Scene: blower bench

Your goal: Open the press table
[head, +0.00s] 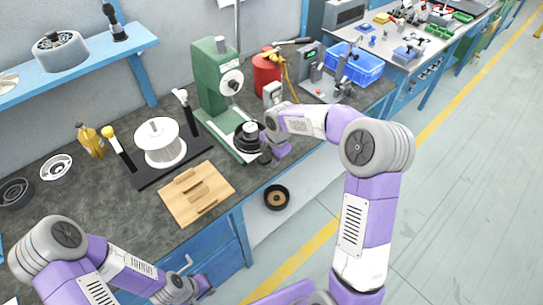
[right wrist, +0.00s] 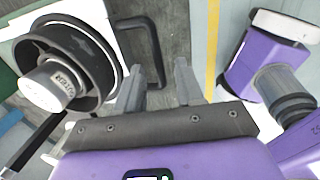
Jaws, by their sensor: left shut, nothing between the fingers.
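The green press (head: 212,80) stands on the dark bench. Its pale press table (head: 225,143) carries a black ring-shaped part with a light grey cylinder (head: 250,128) in the middle. In the right wrist view the cylinder (right wrist: 47,88) is at the left, and a black bar handle (right wrist: 153,45) sticks out beside the pale plate. My right gripper (right wrist: 158,75) is open, with the handle's near end appearing between its fingertips; contact cannot be told. In the head view my right gripper (head: 268,158) is at the bench's front edge. My left gripper (head: 205,287) is shut and empty, low before the bench.
A wooden board (head: 195,193) and a white spool (head: 160,142) on a black tray lie left of the press. A red canister (head: 267,73) and a blue crate (head: 355,64) stand to the right. A dark bowl (head: 276,197) sits below the bench edge. The floor at right is clear.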

